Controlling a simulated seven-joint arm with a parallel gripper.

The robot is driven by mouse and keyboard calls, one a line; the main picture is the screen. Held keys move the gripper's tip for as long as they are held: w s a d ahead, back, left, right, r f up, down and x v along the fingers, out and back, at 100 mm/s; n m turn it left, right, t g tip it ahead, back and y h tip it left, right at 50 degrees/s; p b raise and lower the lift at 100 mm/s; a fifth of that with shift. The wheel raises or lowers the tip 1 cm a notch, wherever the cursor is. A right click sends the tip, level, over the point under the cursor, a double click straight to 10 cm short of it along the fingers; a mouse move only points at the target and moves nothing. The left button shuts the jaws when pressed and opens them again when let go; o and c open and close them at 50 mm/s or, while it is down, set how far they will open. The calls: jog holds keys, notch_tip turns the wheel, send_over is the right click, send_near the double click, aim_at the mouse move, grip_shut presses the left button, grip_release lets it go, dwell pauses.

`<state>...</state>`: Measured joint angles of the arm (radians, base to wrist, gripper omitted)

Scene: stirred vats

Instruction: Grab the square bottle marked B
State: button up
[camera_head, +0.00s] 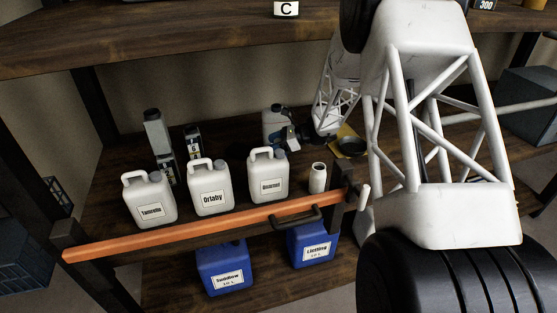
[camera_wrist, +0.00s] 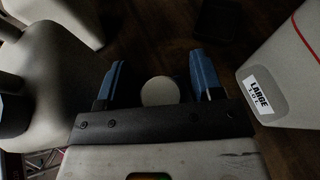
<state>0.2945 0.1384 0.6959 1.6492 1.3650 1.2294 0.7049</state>
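No marking B is readable in either view, so I cannot tell which bottle is the square one marked B. My gripper (camera_wrist: 158,78) shows two blue fingers standing apart. A pale round disc (camera_wrist: 160,92), perhaps a lid or bottle top, shows between them; no finger visibly touches it. In the head view my gripper (camera_head: 291,134) is low at the back of the middle shelf, behind the white jugs. It is close to a grey-blue container (camera_head: 272,127) with a dark cap.
White labelled jugs (camera_head: 148,200) (camera_head: 210,190) (camera_head: 268,177) and a small white bottle (camera_head: 318,177) line the front, behind an orange bar (camera_head: 200,228). Blue jugs (camera_head: 226,268) (camera_head: 312,245) stand below. In the wrist view pale containers flank my gripper, one labelled LARGE (camera_wrist: 285,95).

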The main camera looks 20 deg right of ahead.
grip_shut()
jog(key=shift+r, duration=0.1)
dwell(0.3)
jog(key=shift+r, duration=0.55)
jog(key=shift+s+d+r, duration=0.1)
jog(key=shift+d+r, duration=0.15)
jog(key=shift+r, duration=0.3)
jog(key=shift+s+d+r, duration=0.1)
jog(key=shift+d+r, duration=0.15)
jog(key=shift+r, duration=0.3)
jog(key=s+d, duration=0.3)
jog(key=d, duration=0.5)
jog(key=s+d, duration=0.2)
jog(key=d, duration=0.6)
jog(key=shift+s, duration=0.4)
